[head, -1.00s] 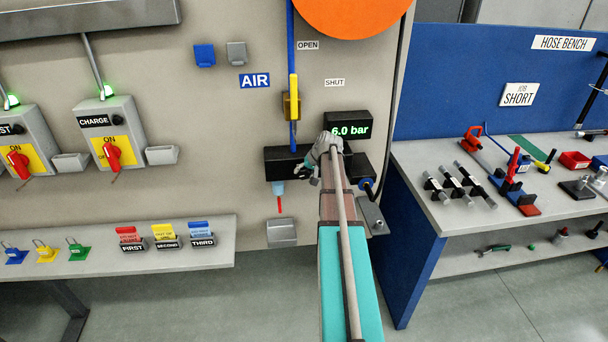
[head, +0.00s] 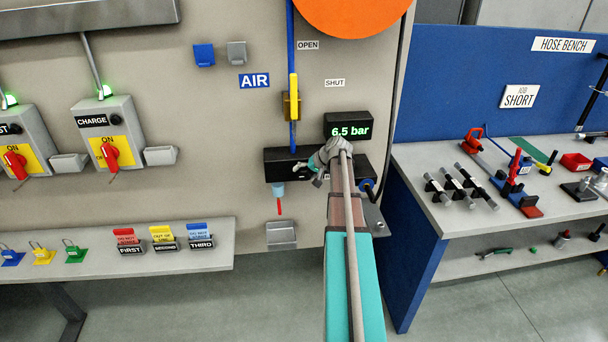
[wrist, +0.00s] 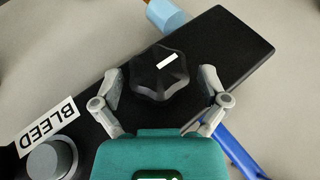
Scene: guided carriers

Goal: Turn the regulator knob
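The regulator knob (wrist: 158,75) is black and fluted with a white mark, on a black block (wrist: 235,45) in the wrist view. The mark tilts, its right end higher. My gripper (wrist: 163,80) has one finger on each side of the knob, with a small gap showing on both sides. It looks open around the knob. In the head view my gripper (head: 318,165) is at the black block (head: 283,163) and hides the knob. The display (head: 348,128) above it reads 6.5 bar in green.
A grey round button (wrist: 52,158) lies beside the BLEED label (wrist: 48,127). A yellow valve lever (head: 293,95) stands upright on the blue pipe above the block. The hose bench (head: 440,200) is to the right, a card shelf (head: 100,262) to the left.

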